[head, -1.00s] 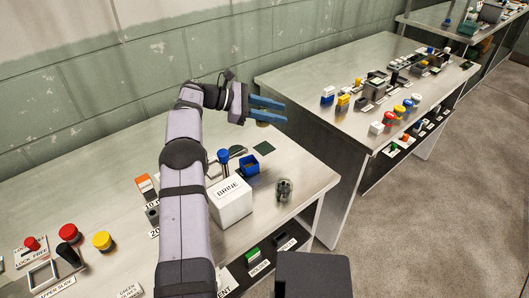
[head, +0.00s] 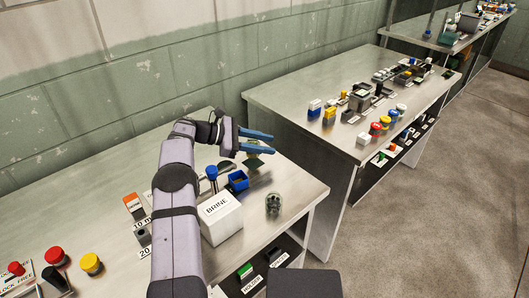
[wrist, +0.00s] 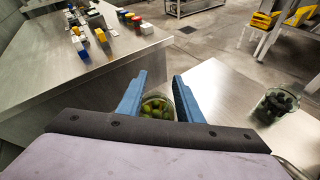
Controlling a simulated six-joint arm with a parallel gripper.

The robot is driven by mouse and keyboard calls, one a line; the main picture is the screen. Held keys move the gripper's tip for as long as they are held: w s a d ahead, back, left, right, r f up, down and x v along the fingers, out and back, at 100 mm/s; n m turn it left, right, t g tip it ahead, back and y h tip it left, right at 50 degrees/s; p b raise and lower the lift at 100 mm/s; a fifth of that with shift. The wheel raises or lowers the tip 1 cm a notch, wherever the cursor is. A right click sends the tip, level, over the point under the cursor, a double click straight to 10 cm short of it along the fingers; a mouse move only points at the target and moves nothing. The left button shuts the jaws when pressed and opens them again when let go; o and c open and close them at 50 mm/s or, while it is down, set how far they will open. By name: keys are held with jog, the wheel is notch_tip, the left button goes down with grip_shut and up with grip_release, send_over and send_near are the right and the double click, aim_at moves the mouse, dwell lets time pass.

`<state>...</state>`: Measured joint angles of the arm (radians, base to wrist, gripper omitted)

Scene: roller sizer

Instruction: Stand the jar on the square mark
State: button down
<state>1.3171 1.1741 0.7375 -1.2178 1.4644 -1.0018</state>
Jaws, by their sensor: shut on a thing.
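My gripper (head: 262,143) is shut on a glass jar of green olives (wrist: 156,108). The jar sits between the blue fingers in the wrist view and looks upright; its lower part is hidden there. In the head view the fingers and arm mostly hide it. I cannot tell how much gap there is between jar and bench.
A second jar with dark contents (head: 273,204) stands near the bench's right edge and also shows in the wrist view (wrist: 273,104). A blue bin (head: 238,180), a blue-topped post (head: 211,173) and the white BRINE box (head: 221,217) stand left of it. Another bench (head: 290,92) lies beyond a gap.

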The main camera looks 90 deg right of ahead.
jog(key=shift+f, duration=1.7)
jog(key=shift+f, duration=0.1)
jog(key=c, duration=1.3)
grip_release()
jog(key=shift+f, duration=0.1)
jog(key=shift+o, duration=0.2)
jog(key=shift+w+r, duration=0.15)
jog(key=shift+r, duration=0.05)
jog(key=b+v, duration=0.1)
jog(key=v, duration=1)
jog(key=shift+w+a+r, duration=0.1)
jog(key=shift+w+r, duration=0.05)
jog(key=shift+w, duration=0.15)
